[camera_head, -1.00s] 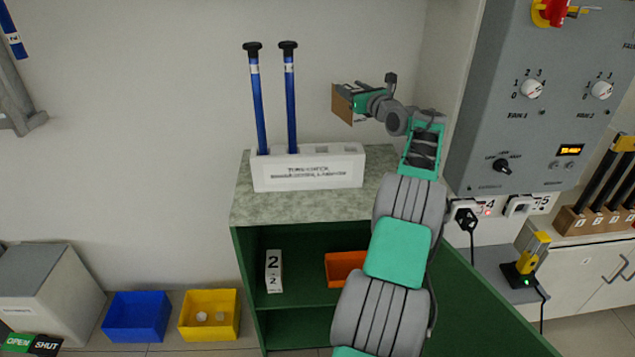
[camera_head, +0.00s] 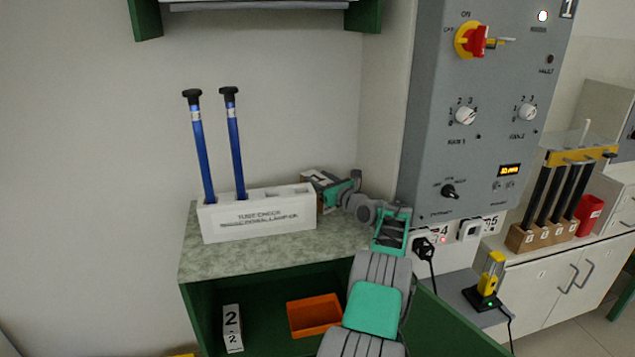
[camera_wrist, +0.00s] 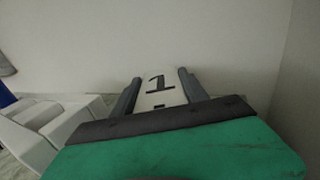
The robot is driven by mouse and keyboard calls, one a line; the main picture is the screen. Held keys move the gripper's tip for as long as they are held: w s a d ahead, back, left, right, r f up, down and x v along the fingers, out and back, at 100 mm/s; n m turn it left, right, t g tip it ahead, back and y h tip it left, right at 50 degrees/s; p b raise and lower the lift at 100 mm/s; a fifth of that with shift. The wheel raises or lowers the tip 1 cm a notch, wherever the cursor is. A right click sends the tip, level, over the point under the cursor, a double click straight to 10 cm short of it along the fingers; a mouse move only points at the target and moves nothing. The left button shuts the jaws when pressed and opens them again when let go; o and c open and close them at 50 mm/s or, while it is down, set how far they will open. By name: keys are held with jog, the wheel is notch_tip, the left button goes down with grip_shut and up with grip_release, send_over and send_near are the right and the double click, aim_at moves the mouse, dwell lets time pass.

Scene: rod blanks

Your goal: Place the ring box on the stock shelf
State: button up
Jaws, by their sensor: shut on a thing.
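In the wrist view, a white face of the held thing (camera_wrist: 160,92) marked "1" shows between my two fingers. No shelf in view carries a readable stock label. A wall shelf (camera_head: 255,5) with green brackets is cut off at the top. The green cabinet (camera_head: 200,310) under the counter stands open.
The white rod holder (camera_head: 258,222) carries two upright blue rods (camera_head: 237,150). The counter (camera_head: 195,262) is bare in front of it. A "2" block (camera_head: 231,328) and an orange bin (camera_head: 314,315) are in the cabinet. A grey control panel (camera_head: 480,110) is at the right.

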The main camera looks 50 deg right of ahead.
jog(key=o, duration=1.2)
jog(key=shift+o, duration=0.4)
jog(key=shift+r, duration=0.1)
